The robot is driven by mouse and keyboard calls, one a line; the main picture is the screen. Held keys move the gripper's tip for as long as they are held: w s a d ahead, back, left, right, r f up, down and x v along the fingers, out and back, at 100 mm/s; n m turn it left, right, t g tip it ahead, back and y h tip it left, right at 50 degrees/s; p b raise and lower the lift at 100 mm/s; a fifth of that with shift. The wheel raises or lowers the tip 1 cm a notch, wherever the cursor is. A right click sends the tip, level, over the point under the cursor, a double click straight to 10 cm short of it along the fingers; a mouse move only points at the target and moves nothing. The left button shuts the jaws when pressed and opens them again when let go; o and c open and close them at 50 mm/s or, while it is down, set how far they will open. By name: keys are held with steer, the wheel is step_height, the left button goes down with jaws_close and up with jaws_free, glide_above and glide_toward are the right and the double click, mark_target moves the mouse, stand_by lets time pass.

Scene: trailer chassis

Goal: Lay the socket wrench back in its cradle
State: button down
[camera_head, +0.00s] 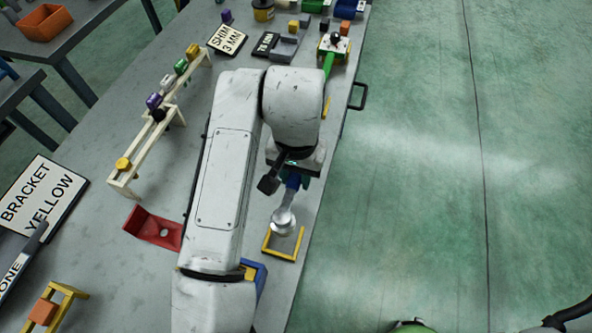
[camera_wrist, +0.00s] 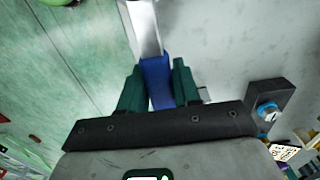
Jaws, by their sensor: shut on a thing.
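My gripper (camera_wrist: 157,70) is shut on the blue handle of the socket wrench (camera_wrist: 155,85), with a green finger on each side. The wrench's metal shaft runs away from the handle to the top edge of the wrist view. In the head view my gripper (camera_head: 296,178) is below the bend of my arm, and the wrench's round silver end (camera_head: 283,220) hangs near the table's right edge, over or just behind a yellow three-sided frame (camera_head: 283,257). I cannot tell whether they touch. I cannot tell for sure which thing is the cradle.
A red bracket (camera_head: 153,228) lies left of my arm. A cream rack (camera_head: 150,145) with several coloured pieces stands farther left. A blue holder (camera_head: 261,279), partly hidden by my arm, is near the yellow frame. Signs and small parts fill the far end. Green floor lies right of the table.

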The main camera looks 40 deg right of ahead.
steer(key=shift+f+b, duration=2.65)
steer(key=shift+f, duration=1.25)
steer(key=shift+c, duration=1.2)
jaws_free()
steer(key=shift+r, duration=0.1)
steer(key=shift+r+p, duration=3.45)
steer(key=shift+r, duration=0.5)
